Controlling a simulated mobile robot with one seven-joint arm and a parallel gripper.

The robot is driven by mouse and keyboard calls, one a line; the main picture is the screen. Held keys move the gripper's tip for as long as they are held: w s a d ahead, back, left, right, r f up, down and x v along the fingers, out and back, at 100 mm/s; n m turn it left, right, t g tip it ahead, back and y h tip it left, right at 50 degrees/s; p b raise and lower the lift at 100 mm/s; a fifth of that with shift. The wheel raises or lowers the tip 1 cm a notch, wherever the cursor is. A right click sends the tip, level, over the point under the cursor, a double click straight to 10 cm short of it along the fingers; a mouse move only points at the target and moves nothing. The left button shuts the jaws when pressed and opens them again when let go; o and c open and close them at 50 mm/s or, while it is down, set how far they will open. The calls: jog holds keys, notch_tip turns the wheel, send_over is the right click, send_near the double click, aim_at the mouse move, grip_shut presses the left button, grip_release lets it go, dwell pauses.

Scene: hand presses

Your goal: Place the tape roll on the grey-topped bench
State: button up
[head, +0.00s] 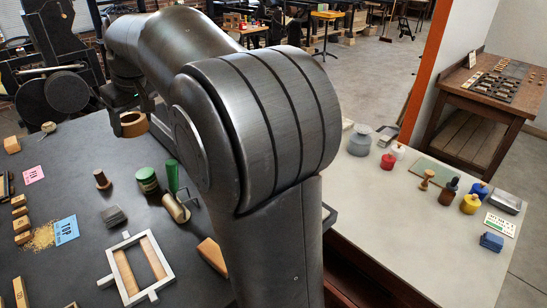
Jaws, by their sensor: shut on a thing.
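The tape roll (133,130), a tan-brown ring, hangs from my gripper (127,110) above the far part of the dark bench at the left in the head view. My gripper is shut on it; the fingertips are small and partly hidden by my arm. The grey-topped bench (420,262), with a pale grey top, stands at the right, on the other side of my arm from the roll. My arm fills the middle and hides the near left part of that bench.
The dark bench (75,262) holds a white frame (139,266), a green tin (148,181), a roller (177,208) and wooden blocks. The grey-topped bench holds several bottles and jars, a green mat (432,172) and a blue stack (491,242). Its near middle is clear.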

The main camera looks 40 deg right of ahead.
jog(key=s+d+m+h, duration=0.15)
jog(key=s+d, duration=0.35)
jog(key=d, duration=1)
jog(key=s+d+m, duration=0.3)
jog(key=s+d, duration=0.1)
jog(key=d, duration=1.1)
jog(key=s+d+m+h, duration=0.1)
jog(key=s+d+m, duration=0.1)
jog(key=s+d, duration=0.95)
jog(key=s+d+m+h, duration=0.1)
jog(key=s+d+m, duration=0.2)
jog(key=s+d, duration=0.9)
send_over(327, 194)
jog(key=s, duration=0.1)
jog(key=shift+n, duration=0.25)
jog(key=f, duration=2.3)
jog(key=a+f, duration=0.1)
jog(key=f, duration=1)
jog(key=shift+s+f, duration=0.2)
jog(key=shift+f, duration=2.15)
